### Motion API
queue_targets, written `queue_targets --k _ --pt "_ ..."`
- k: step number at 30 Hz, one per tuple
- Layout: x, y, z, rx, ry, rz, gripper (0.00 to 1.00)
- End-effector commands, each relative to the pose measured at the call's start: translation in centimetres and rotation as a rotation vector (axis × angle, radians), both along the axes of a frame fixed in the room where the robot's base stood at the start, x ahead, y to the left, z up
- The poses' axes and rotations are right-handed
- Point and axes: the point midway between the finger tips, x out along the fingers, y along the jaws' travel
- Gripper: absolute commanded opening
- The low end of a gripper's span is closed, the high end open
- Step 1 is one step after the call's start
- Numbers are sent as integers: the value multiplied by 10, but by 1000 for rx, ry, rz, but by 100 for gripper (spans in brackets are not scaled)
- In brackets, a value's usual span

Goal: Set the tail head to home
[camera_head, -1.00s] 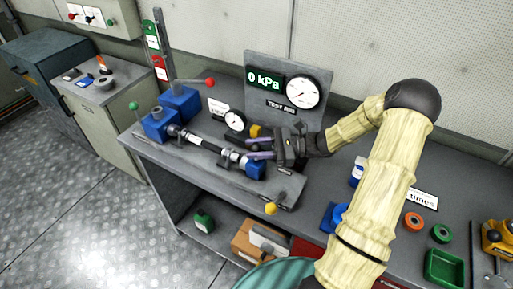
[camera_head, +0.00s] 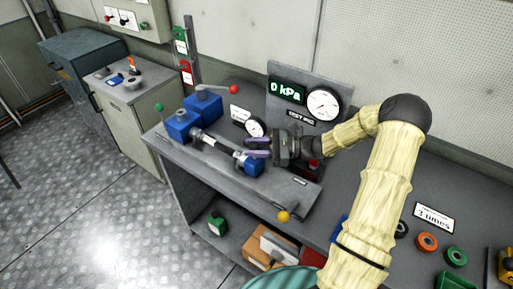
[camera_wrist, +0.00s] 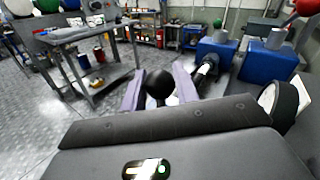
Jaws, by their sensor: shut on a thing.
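The tail head appears to be the blue block (camera_head: 250,164) at the right end of the long rig bed. A pale rod with dark metal fittings (camera_head: 215,143) lies between it and the larger blue blocks (camera_head: 180,125) at the left end. My gripper (camera_head: 254,147) is just above and behind the tail head, with its purple fingers pointing left. In the wrist view a black ball knob (camera_wrist: 159,86) sits between the fingers, and they are shut on it.
The gauge panel (camera_head: 310,92) behind reads 0 kPa. A small dial (camera_head: 255,128) stands close behind the fingers. A red-knobbed lever (camera_head: 233,89) and a green-knobbed lever (camera_head: 160,107) rise at the left. A yellow knob (camera_head: 283,216) is at the front right.

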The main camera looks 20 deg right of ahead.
Motion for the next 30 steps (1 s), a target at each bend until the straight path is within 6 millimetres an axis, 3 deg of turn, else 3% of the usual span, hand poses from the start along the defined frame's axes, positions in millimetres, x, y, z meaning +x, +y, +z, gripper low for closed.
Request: queue_targets --k 1,3,4,16,20,30 --pt "3 2 3 4 -6 -2 34" --pt "3 2 3 4 -6 -2 48" --pt "3 2 3 4 -5 -2 50" --pt "0 -6 1 1 -4 -2 50" --pt "-4 -21 0 2 -5 -5 50" --pt "-23 -85 0 0 -6 -4 50"
